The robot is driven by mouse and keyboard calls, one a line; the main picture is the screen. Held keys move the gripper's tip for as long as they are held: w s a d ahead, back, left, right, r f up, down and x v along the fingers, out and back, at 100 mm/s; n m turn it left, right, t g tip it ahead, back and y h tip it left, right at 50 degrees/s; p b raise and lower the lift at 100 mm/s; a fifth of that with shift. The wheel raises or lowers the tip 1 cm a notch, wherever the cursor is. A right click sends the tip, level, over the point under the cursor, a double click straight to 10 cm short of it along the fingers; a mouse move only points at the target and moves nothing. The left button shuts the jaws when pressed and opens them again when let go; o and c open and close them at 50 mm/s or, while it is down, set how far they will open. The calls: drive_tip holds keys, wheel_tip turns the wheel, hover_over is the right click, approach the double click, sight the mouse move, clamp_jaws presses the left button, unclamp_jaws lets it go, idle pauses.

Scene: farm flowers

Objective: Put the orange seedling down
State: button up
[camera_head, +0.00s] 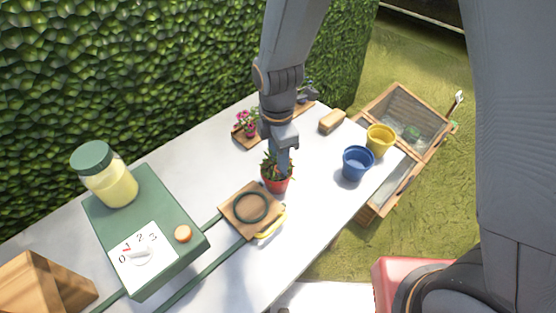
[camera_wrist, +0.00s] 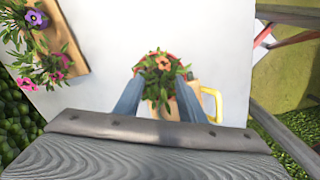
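The orange seedling (camera_wrist: 163,63) is a leafy green plant with an orange flower in a red pot. In the head view its red pot (camera_head: 277,181) is upright over the white table, beside the wooden board with a dark ring (camera_head: 236,196). My gripper (camera_wrist: 162,76) points down over it, one blue-grey finger on each side, and looks shut on the pot. The leaves hide much of the pot and where the fingers touch it. I cannot tell whether the pot's base rests on the table. In the head view my gripper (camera_head: 281,166) partly covers the plant.
A blue pot (camera_head: 357,164) and a yellow pot (camera_head: 380,140) stand to the right. A green machine with a dial (camera_head: 145,252) stands left. Bare table lies between the seedling and blue pot.

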wheel_tip(320, 180, up, 12)
drive_tip(key=b, duration=0.2)
drive_tip(key=shift+f+b, duration=0.2)
drive_tip(key=shift+b, duration=0.15)
drive_tip(key=s+d+f+m, duration=0.1)
drive_tip(key=d+m, duration=1)
drive_tip(key=d, duration=0.1)
drive_tip(key=s+d+f+m+t, duration=0.1)
drive_tip(key=d+f+m, duration=0.1)
drive_tip(key=d+m, duration=0.9)
drive_tip(key=shift+s+d+m+t, duration=0.3)
drive_tip(key=shift+s+d+m, duration=0.1)
drive_tip(key=shift+m, duration=0.3)
drive_tip(key=shift+f, duration=0.2)
drive_tip(key=shift+f+b, duration=0.25)
drive_tip(key=shift+b, duration=0.1)
